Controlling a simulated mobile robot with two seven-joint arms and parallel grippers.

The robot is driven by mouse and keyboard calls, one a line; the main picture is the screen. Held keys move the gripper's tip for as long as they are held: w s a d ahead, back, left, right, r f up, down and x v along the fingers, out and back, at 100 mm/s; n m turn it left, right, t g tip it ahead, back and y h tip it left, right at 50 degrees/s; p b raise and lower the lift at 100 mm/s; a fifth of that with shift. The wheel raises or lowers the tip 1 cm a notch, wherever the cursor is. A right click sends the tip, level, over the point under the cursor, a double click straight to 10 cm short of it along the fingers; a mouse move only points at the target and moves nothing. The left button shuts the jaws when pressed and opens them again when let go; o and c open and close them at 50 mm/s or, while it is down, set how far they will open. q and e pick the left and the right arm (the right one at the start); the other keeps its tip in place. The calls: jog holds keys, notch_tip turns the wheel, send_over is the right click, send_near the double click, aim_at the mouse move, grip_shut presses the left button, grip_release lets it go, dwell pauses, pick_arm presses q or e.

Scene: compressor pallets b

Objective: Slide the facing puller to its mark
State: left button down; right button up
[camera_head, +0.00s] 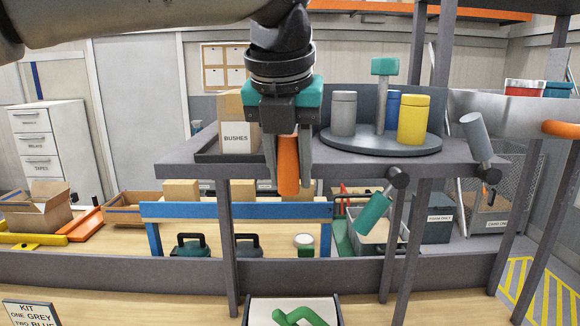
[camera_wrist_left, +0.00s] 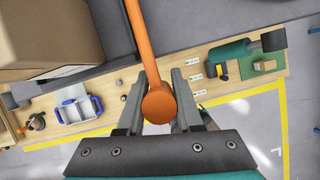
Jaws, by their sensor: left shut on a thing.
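My left gripper (camera_head: 287,160) hangs down in front of the shelf (camera_head: 350,158). Its two fingers are shut on the orange handle of what I take to be the puller (camera_head: 289,172). In the left wrist view, the orange puller (camera_wrist_left: 158,100) is a thin rod with a thick round end between the fingertips of the gripper (camera_wrist_left: 160,88). Its rod runs up out of that picture past the cardboard box. In the head view, the rest of the puller is hidden behind the gripper. I cannot make out a mark. My right gripper is not in view.
A box labelled bushes (camera_head: 235,137) stands in a dark tray just left of my gripper. To the right, a round grey turntable (camera_head: 380,143) bears grey, blue and yellow canisters and a teal-topped post. Shelf posts (camera_head: 228,250) and lamp-like cylinders (camera_head: 374,212) stand near.

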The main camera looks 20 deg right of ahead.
pick_arm(q)
jog(key=c, duration=0.9)
grip_release()
jog(key=shift+w, duration=0.2)
jog(key=o, duration=0.3)
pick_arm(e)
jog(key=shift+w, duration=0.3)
pick_arm(q)
jog(key=shift+r, duration=0.3)
jog(key=v, duration=1.4)
jog(key=shift+s+a+r, duration=0.1)
jog(key=shift+s+r, duration=0.15)
jog(key=shift+r, duration=0.1)
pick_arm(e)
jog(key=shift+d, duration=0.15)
pick_arm(q)
jog(key=shift+f, duration=0.1)
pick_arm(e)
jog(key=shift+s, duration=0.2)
